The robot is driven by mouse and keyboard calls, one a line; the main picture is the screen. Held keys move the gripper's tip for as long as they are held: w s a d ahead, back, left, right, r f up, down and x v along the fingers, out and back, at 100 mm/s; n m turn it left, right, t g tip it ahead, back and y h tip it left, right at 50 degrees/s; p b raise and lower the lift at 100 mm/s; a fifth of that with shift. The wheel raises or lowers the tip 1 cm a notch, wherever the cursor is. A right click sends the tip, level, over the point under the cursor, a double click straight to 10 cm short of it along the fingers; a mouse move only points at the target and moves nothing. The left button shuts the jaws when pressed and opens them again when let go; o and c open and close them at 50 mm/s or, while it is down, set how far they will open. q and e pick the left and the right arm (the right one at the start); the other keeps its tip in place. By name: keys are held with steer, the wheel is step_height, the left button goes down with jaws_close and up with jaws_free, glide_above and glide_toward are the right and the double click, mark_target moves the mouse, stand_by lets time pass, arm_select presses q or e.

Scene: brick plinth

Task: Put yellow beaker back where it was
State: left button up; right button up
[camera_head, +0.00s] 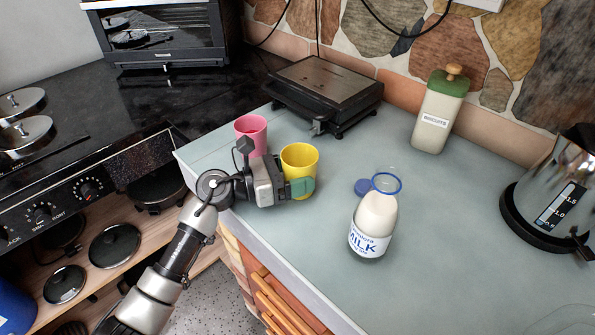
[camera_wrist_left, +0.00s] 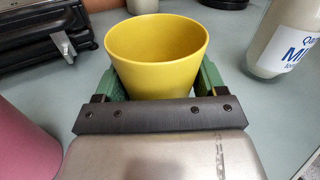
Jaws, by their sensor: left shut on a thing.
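The yellow beaker (camera_head: 299,160) is upright at the left part of the grey counter, just right of a pink beaker (camera_head: 252,131). My left gripper (camera_head: 290,188) is shut on the yellow beaker, its green fingers on either side of it. In the left wrist view the yellow beaker (camera_wrist_left: 156,58) sits between the green fingers (camera_wrist_left: 160,86), with its open top showing and its lower part hidden by the gripper body. I cannot tell whether its base touches the counter. My right gripper is in neither view.
A milk bottle (camera_head: 374,222) with a blue cap (camera_head: 363,187) beside it stands to the right. A black grill (camera_head: 325,90) is behind, a biscuit jar (camera_head: 440,112) at the back, a kettle (camera_head: 560,190) at far right. The front counter is clear.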

arm_select(q)
steer(key=shift+f, duration=0.1)
steer(key=o, duration=0.9)
steer(key=shift+o, duration=0.4)
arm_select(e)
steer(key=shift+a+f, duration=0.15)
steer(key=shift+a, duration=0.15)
arm_select(q)
steer(key=b+v, duration=0.2)
steer(key=v, duration=0.9)
steer(key=shift+s+a, duration=0.2)
steer(key=shift+a, duration=0.25)
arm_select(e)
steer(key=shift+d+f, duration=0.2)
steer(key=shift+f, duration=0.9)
